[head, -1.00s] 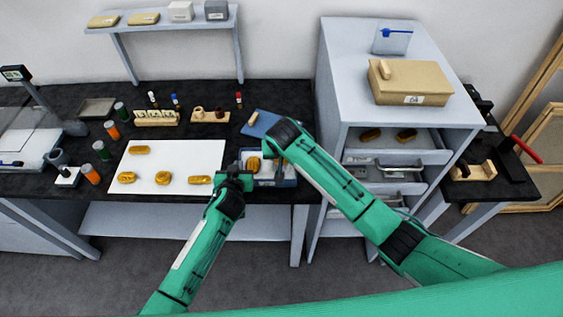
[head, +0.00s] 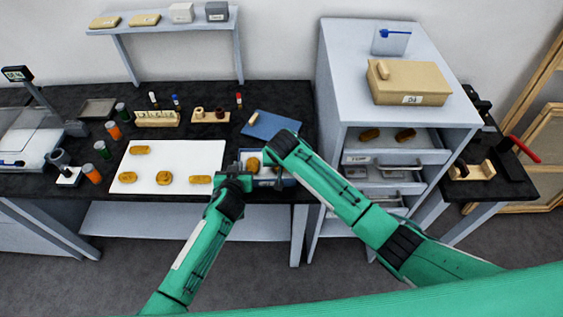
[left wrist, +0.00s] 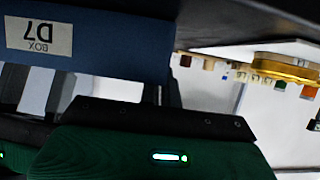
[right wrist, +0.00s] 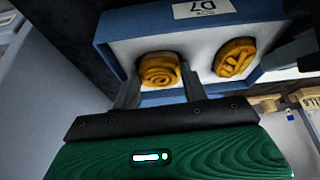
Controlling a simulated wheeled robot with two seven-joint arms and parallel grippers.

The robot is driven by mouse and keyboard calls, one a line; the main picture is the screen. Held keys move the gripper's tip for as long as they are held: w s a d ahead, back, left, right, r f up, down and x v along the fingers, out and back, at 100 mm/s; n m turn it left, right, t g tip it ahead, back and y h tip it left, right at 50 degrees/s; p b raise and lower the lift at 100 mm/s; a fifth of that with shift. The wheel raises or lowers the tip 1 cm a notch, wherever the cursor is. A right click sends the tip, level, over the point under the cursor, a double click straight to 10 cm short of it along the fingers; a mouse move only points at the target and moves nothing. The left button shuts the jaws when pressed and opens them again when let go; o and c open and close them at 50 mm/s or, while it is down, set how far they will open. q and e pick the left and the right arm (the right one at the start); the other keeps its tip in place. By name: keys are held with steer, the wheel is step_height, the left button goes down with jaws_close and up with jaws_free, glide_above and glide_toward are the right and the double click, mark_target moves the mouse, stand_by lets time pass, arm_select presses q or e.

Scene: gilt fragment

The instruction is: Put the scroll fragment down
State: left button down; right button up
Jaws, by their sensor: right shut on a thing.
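In the right wrist view, my right gripper (right wrist: 159,78) is shut on a coiled golden scroll fragment (right wrist: 159,69). The held fragment is over the pale inside of the blue box labelled D7 (right wrist: 112,28); I cannot tell whether it touches the bottom. A second golden fragment (right wrist: 234,58) lies in the box, to the right. In the head view the box is partly hidden by my arms, with a fragment (head: 253,163) showing in it. My left gripper (head: 232,180) is at the box's left side. The left wrist view shows the box's blue wall (left wrist: 110,45) close by; its jaw opening is unclear.
A white mat (head: 150,165) with several golden fragments lies left of the box. A blue panel (head: 272,124) lies behind it. Small bottles and wooden holders stand at the left and back.

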arm_select(q)
steer(key=shift+d+r, duration=0.25)
arm_select(e)
steer(key=o, duration=0.9)
steer(key=shift+s+d+f, duration=0.15)
steer(key=shift+s+f, duration=0.25)
steer(key=shift+f, duration=0.35)
arm_select(q)
steer(key=shift+w+a+f, duration=0.1)
steer(key=shift+w, duration=0.15)
arm_select(e)
steer(key=shift+w+r, duration=0.1)
steer(key=shift+r, duration=0.5)
arm_select(q)
steer(key=shift+f, duration=0.2)
arm_select(e)
steer(key=shift+o, duration=0.4)
steer(key=v, duration=1.2)
steer(key=shift+w+r, duration=0.2)
steer(key=shift+w, duration=0.2)
arm_select(q)
steer(key=c, duration=1.6)
jaws_free()
steer(key=shift+a, duration=0.1)
steer(key=shift+o, duration=0.2)
steer(key=shift+s, duration=0.1)
steer(key=v, duration=1.1)
steer(key=shift+s, duration=0.4)
steer(key=shift+r, duration=0.1)
